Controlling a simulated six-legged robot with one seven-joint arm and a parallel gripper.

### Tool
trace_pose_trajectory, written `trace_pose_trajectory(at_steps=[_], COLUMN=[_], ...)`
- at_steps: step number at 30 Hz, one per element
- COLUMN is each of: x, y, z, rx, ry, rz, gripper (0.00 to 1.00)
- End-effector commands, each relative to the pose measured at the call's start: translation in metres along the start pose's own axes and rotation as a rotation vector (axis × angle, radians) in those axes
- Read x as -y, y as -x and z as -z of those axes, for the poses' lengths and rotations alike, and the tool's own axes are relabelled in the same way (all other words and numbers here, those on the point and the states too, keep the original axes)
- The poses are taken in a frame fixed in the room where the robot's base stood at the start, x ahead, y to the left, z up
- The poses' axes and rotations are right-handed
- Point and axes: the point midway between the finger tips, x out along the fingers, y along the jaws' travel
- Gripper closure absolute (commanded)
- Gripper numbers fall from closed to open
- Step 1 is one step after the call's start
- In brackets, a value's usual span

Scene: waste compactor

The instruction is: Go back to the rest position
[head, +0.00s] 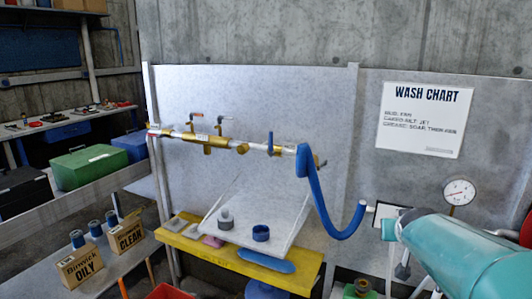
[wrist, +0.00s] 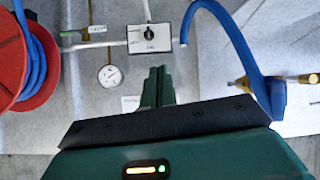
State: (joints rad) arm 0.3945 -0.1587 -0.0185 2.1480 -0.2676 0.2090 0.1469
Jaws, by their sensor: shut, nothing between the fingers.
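My gripper (wrist: 158,76) shows in the wrist view, with its dark green fingers together and nothing between them. Its fingertips point toward a white switch box (wrist: 149,38) with a black knob; I cannot tell the gap between them. The black and green gripper housing fills the bottom of that view. The wrist picture appears turned over compared with the head view. I cannot make out the fingertips in the head view. A rounded teal body fills its lower right and hides part of the scene.
A blue hose (head: 323,205) hangs by the brass valve pipe (head: 205,139). A round gauge (head: 458,191) stands at right. A red reel (wrist: 22,55) shows in the wrist view. A yellow bench (head: 205,249) holds a sloped grey tray (head: 288,236). Cardboard boxes (head: 82,270) stand at left.

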Motion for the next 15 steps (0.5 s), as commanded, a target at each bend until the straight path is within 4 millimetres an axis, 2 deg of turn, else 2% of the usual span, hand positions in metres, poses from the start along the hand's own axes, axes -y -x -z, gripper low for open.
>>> trace_pose_trajectory(at_steps=[1,6,12,15], x=[0.020,0.072,0.114,0.124], y=[0.023,0.091,0.166,0.192], z=[-0.009,-0.060,-0.133,-0.163], rx=[0.027,0.159,0.313,0.372], ry=[0.013,0.062,0.145,0.185], rz=[0.029,0.129,0.260,0.312], gripper=[1.00,1.00,1.00,1.00])
